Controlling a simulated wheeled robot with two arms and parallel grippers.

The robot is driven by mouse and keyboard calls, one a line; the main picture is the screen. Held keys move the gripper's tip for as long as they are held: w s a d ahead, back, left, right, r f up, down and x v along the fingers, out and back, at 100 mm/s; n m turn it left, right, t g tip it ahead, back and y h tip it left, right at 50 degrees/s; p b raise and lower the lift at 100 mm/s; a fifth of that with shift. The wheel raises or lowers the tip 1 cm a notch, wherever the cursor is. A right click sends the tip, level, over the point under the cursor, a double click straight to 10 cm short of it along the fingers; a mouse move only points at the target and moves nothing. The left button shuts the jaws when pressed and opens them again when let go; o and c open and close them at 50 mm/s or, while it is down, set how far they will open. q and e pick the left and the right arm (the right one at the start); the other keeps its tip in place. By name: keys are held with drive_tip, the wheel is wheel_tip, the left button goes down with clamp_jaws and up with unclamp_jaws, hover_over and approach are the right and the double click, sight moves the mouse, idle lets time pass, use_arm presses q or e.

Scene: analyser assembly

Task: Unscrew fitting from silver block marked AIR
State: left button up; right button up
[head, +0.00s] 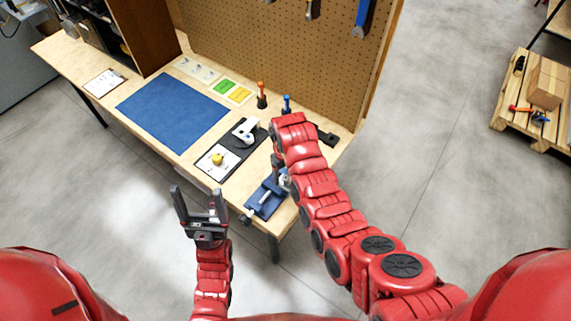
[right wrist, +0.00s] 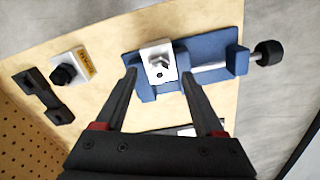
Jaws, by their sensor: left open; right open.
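In the right wrist view a silver block (right wrist: 152,50) sits in the jaws of a blue vise (right wrist: 222,46). A small dark fitting shows on its face, its details too small to tell; no AIR marking is readable. My right gripper (right wrist: 158,76) is open, its fingertips on either side of the block's near end, with nothing gripped. In the head view the blue vise (head: 264,201) is at the bench's near right corner, and my right arm hides the right gripper. My left gripper (head: 197,191) is open and empty, in front of the bench's near edge.
A second pale block (right wrist: 72,60) with a black knob and yellow label, and a black bracket (right wrist: 42,97), lie beside the vise. A dark tray (head: 206,172), blue mat (head: 172,110) and orange-handled tool (head: 261,92) occupy the bench. A pegboard (head: 290,50) stands behind.

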drive_tip(key=shift+f, duration=1.15)
clamp_jaws()
drive_tip(key=shift+r+n+p, duration=0.2)
drive_tip(key=shift+n+p, duration=0.55)
drive_tip(key=shift+n, duration=0.75)
drive_tip(key=shift+f+n, duration=0.2)
drive_tip(key=shift+n, duration=0.3)
